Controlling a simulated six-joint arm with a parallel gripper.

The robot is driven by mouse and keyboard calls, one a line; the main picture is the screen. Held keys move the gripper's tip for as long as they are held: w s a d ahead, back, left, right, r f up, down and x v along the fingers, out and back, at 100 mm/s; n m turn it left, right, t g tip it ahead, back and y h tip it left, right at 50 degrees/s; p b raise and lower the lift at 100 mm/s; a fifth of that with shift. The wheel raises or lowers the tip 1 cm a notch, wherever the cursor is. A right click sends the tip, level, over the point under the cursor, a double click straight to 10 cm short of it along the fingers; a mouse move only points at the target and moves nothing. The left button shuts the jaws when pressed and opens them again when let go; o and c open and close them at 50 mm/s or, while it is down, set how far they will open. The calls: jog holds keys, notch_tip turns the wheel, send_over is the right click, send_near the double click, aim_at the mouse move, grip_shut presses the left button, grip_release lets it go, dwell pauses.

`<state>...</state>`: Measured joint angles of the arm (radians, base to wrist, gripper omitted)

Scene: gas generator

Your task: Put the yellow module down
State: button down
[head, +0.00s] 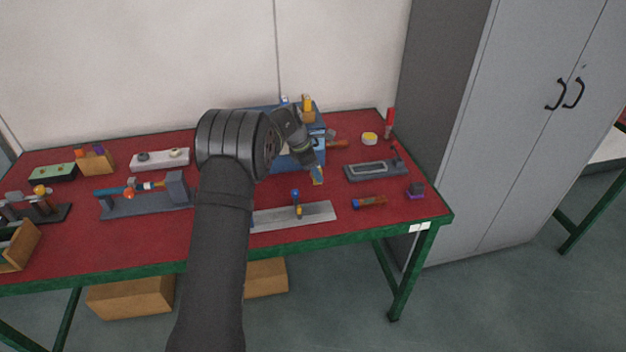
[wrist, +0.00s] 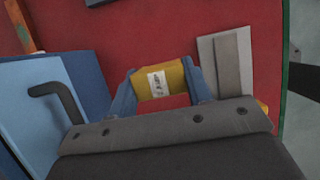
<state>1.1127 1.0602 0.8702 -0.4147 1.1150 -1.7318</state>
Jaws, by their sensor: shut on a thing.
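My gripper (head: 316,172) hangs over the red table top, just in front of the blue machine. In the wrist view its blue fingers (wrist: 160,84) are shut on the yellow module (wrist: 176,77), one finger on each side. The module has a white label with dark marks. In the head view only a small bit of the yellow module (head: 318,181) shows at the fingertips. I cannot tell whether its underside touches the table.
The blue machine (head: 319,150) stands behind; its blue side (wrist: 85,75) and dark handle are close left in the wrist view.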

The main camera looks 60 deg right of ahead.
jog(key=shift+w+d+f, duration=0.1)
jog(key=shift+w+f, duration=0.3)
jog(key=shift+w, duration=0.15)
jog(key=shift+f, duration=1.9)
jog(key=shift+f, duration=0.15)
jog(key=c, duration=0.7)
grip_release()
jog(key=v, duration=1.2)
